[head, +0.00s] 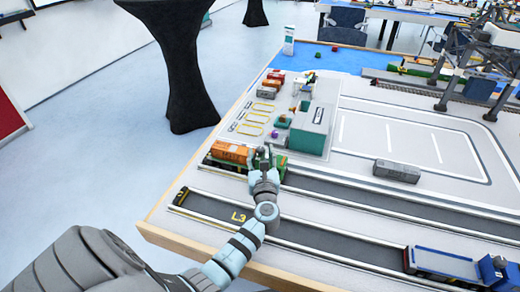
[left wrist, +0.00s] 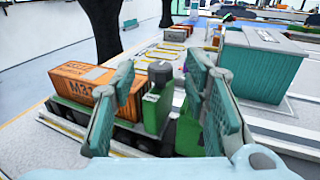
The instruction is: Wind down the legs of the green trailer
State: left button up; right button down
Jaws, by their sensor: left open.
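The green trailer (head: 212,161) stands in the lane by the table's left edge, carrying an orange container (head: 232,152). In the left wrist view the container (left wrist: 78,84) is marked M31, and green vehicle parts (left wrist: 157,106) show at its right end. The trailer's legs cannot be made out. My left gripper (head: 262,155) is over the right end of the green vehicle. Its two teal fingers are spread apart in the left wrist view (left wrist: 160,72), with green parts visible between them and nothing clearly held.
A teal-green block building (head: 309,130) stands right of my left gripper. A grey container (head: 397,171) lies on the yard. A blue trailer (head: 440,262) sits in the lane marked L3. A crane (head: 470,55) rises at the back right. The L3 lane's middle is clear.

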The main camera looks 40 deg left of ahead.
aim_at(261, 151)
pick_arm(q)
jog(key=x, duration=0.2)
jog(key=shift+w+a, duration=0.15)
jog(key=shift+w, duration=0.1)
jog(key=shift+w+a+b, duration=0.25)
jog(key=shift+a+b, duration=0.05)
jog(key=shift+a, duration=0.05)
